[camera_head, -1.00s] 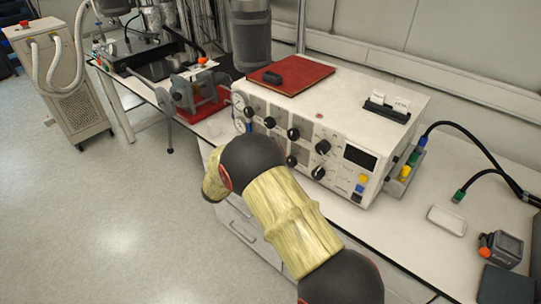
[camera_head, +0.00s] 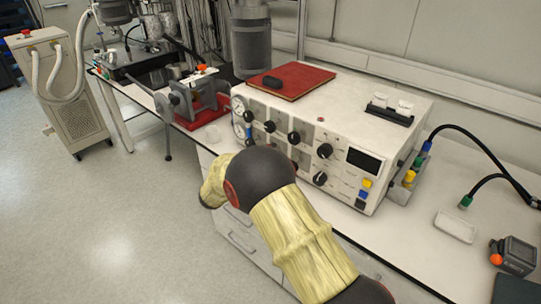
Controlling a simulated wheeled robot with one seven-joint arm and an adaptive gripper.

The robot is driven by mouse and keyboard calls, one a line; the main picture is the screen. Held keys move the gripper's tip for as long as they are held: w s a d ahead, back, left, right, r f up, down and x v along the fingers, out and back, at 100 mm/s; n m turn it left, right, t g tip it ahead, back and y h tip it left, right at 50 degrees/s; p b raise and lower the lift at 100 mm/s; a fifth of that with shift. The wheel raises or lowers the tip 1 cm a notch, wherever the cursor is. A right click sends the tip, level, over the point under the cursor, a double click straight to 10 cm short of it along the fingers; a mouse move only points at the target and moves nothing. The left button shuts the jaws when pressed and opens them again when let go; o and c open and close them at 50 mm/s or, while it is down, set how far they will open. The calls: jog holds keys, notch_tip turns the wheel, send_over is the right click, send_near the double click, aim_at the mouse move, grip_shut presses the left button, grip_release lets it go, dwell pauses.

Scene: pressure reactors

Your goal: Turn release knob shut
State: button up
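A white control box (camera_head: 340,113) stands on the bench, its front panel facing me. The panel carries several black knobs, one of them at the upper right (camera_head: 324,150) and one below it (camera_head: 320,178). Round gauges (camera_head: 238,118) sit at the panel's left end. I cannot tell which knob is the release knob. My arm, in a yellowish sleeve with black joints, reaches in from the bottom right and covers the lower left of the panel. My gripper is not visible; the arm's far end at the left hides it or it lies out of sight.
A red book (camera_head: 291,80) with a black object lies on the box. A red-based clamp device (camera_head: 198,103) stands left of it. Coloured connectors and cables (camera_head: 410,172) are at its right side. A white tray (camera_head: 455,226) and a small device (camera_head: 513,255) lie on the right bench.

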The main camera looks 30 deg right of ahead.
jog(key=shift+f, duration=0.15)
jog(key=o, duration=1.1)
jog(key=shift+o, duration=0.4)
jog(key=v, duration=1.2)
